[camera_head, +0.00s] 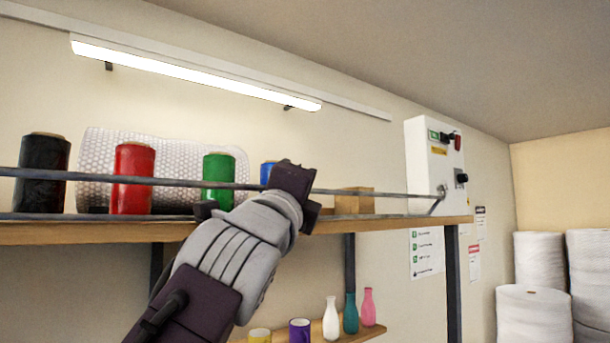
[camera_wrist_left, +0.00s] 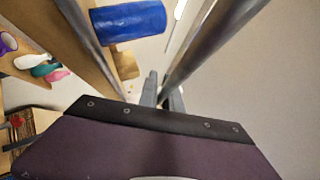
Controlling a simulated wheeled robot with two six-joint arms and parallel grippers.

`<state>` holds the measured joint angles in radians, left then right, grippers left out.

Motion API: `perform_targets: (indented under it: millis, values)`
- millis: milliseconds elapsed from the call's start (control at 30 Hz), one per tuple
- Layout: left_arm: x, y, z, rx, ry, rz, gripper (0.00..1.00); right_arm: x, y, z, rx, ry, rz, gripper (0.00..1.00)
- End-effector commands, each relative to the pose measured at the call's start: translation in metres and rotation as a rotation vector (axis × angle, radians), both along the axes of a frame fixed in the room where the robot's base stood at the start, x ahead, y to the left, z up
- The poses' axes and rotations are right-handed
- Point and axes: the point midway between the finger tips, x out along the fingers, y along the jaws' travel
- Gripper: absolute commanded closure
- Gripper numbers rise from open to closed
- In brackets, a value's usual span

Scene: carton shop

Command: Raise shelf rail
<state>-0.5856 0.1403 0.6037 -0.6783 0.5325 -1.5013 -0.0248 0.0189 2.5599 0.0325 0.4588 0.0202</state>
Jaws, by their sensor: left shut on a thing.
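The shelf rail (camera_head: 390,193) is a thin grey bar running along the front of the upper wooden shelf (camera_head: 110,232). It stands above the board and crosses in front of the rolls; its right end meets a short slanted link. My left gripper (camera_head: 290,180) is at the rail, right of the middle, its dark jaw end hiding part of the bar. In the left wrist view the rail (camera_wrist_left: 213,43) runs down to my fingertips (camera_wrist_left: 162,92), which are shut on it. The exact contact is partly hidden by the gripper body. My right gripper is not in view.
On the upper shelf stand black (camera_head: 42,172), red (camera_head: 133,178), green (camera_head: 218,180) and blue (camera_wrist_left: 130,22) rolls, bubble wrap (camera_head: 105,150) and a small carton (camera_head: 355,200). Bottles (camera_head: 350,314) stand on a lower shelf. A white control box (camera_head: 428,150) hangs at right.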

Motion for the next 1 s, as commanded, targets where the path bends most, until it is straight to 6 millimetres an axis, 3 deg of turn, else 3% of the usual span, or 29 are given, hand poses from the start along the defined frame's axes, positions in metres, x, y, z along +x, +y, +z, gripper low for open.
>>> perform_targets:
  millis: [633, 700, 733, 1000]
  values:
    - [0.0022, 0.001, -0.0002, -0.026, 0.036, 0.0, 1.0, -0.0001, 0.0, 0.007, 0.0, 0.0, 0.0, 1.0]
    - [0.0022, 0.001, -0.0002, -0.026, 0.036, 0.0, 0.74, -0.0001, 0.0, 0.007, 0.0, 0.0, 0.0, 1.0]
    - [0.0022, 0.001, -0.0002, -0.026, 0.036, 0.0, 0.69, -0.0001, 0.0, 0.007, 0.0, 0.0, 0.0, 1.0]
    - [0.0016, 0.0013, 0.0001, -0.025, 0.035, 0.001, 0.69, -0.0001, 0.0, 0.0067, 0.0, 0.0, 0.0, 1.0]
